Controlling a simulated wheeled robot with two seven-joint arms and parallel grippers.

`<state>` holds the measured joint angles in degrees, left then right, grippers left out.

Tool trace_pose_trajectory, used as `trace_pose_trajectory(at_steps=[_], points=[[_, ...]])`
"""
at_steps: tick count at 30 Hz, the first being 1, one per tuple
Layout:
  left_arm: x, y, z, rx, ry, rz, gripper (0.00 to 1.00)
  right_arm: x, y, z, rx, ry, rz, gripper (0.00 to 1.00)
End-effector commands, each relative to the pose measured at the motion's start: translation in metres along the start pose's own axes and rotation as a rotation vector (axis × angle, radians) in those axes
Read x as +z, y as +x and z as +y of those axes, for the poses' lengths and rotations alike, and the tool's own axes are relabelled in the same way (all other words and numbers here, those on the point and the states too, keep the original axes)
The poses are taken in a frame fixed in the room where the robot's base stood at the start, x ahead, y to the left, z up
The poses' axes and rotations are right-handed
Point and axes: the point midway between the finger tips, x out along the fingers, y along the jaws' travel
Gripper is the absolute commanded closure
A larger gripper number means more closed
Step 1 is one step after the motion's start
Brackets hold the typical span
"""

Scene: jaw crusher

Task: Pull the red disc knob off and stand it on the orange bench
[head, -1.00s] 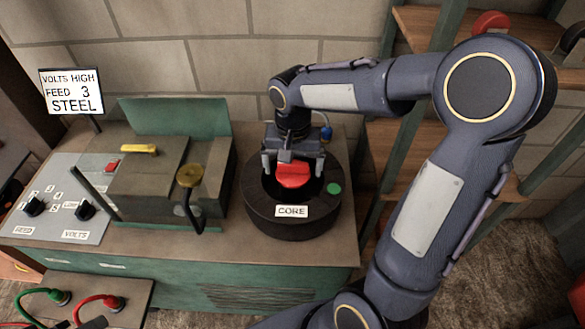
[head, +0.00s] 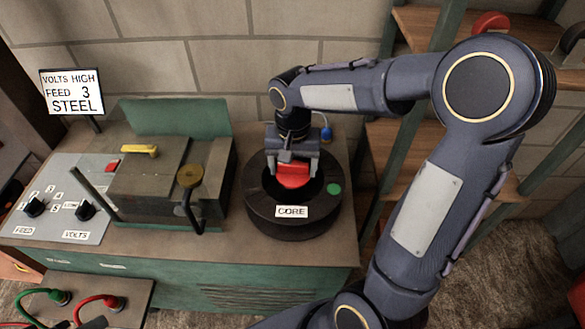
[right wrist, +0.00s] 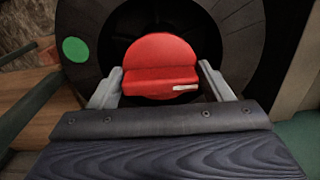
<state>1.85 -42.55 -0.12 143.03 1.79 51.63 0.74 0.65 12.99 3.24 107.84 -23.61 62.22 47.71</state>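The red disc knob (head: 294,175), with a raised bar across its face, sits in the middle of the black ring marked CORE (head: 262,213). In the right wrist view the knob (right wrist: 160,58) lies between the two grey fingers. The knob is still within the ring's opening. My left gripper is not in view. An orange surface (head: 14,269) shows at the lower left edge; I cannot tell whether it is the orange bench.
The ring stands on a green machine cabinet (head: 230,262). To its left are a crank handle (head: 189,182), a yellow handle (head: 139,149) and a dial panel (head: 62,190). Shelves (head: 440,30) with another red object (head: 490,21) stand at the right, behind my arm.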

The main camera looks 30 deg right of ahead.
Motion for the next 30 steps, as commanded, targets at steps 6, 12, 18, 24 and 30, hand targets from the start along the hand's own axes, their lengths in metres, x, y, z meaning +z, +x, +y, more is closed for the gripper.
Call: trace_pose_trajectory(at_steps=[6, 12, 18, 24, 30], points=[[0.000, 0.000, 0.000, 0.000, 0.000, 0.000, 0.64, 0.000, 0.000, 0.000, 0.000, 0.000, 0.000, 0.60], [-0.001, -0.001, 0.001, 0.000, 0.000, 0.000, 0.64, 0.000, -0.002, 0.000, 0.000, 0.000, 0.000, 0.65], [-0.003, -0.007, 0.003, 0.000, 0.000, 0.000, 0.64, 0.000, -0.010, 0.000, 0.000, 0.000, 0.001, 0.65], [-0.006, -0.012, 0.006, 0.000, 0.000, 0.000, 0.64, 0.000, -0.018, 0.000, 0.000, 0.000, 0.001, 0.65], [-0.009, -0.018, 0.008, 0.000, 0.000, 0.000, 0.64, 0.000, -0.026, 0.000, 0.000, 0.000, 0.000, 0.65]])
